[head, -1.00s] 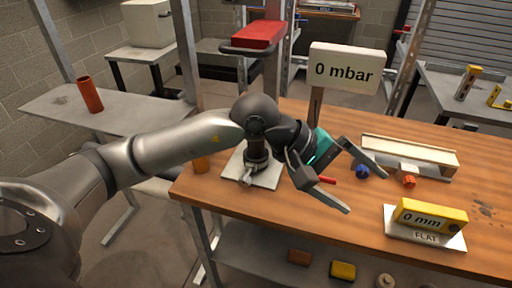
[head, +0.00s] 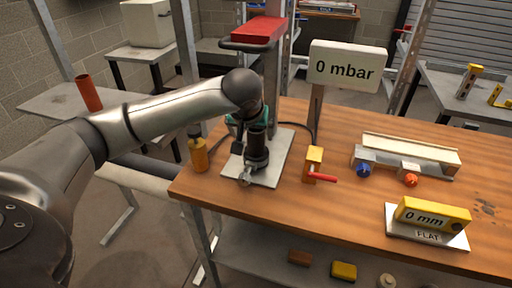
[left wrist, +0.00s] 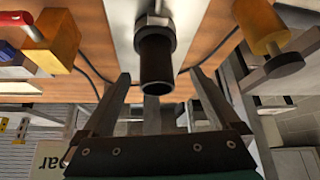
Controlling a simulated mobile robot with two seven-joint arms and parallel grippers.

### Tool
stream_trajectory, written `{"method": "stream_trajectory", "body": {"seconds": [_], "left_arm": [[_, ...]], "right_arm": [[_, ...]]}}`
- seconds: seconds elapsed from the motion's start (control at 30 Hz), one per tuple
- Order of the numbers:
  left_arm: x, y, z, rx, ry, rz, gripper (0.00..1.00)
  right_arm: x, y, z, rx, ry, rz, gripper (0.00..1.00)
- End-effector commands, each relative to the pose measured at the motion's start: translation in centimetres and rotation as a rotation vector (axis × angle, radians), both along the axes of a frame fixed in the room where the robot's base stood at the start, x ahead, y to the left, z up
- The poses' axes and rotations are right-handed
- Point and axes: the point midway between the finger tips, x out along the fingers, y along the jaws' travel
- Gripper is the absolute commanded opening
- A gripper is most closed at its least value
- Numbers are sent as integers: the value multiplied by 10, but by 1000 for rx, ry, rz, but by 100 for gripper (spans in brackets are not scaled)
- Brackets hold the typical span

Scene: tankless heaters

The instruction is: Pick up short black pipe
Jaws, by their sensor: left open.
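A short black pipe (head: 257,146) stands upright in a metal fitting on a pale plate (head: 276,170) near the left end of the wooden bench. In the left wrist view the pipe (left wrist: 156,66) shows its dark hollow end, with a metal nut behind it. My left gripper (head: 240,128) is close to the pipe and mostly hidden behind it and my arm in the head view. In the left wrist view its two fingers (left wrist: 160,84) are spread apart, one on each side of the pipe, with gaps visible. My right gripper is not in view.
A yellow bottle (head: 198,153) stands left of the plate, and a yellow block with a red lever (head: 314,164) stands to its right. A "0 mbar" sign (head: 346,67) rises behind. A black hose runs behind the plate. A "0 mm" gauge (head: 430,217) sits farther right.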

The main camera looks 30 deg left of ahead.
Motion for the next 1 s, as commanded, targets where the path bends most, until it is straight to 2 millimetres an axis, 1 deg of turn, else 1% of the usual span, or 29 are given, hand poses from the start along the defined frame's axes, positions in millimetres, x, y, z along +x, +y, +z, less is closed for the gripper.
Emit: {"method": "stream_trajectory", "body": {"seconds": [0.03,0.27,0.5,0.6,0.7,0.93,1.0], "left_arm": [[3,1,-6,-2,0,1,96],[10,3,-18,-2,-1,0,96],[26,5,-48,-3,1,1,96],[31,8,-55,-3,0,1,96],[33,9,-58,-3,-1,1,96],[34,9,-58,-2,-2,-1,96],[34,9,-58,-2,-2,-1,88]], "right_arm": [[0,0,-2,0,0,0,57],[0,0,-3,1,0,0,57],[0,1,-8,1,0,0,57],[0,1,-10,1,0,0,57],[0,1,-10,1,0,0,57],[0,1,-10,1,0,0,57],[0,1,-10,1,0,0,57]]}}
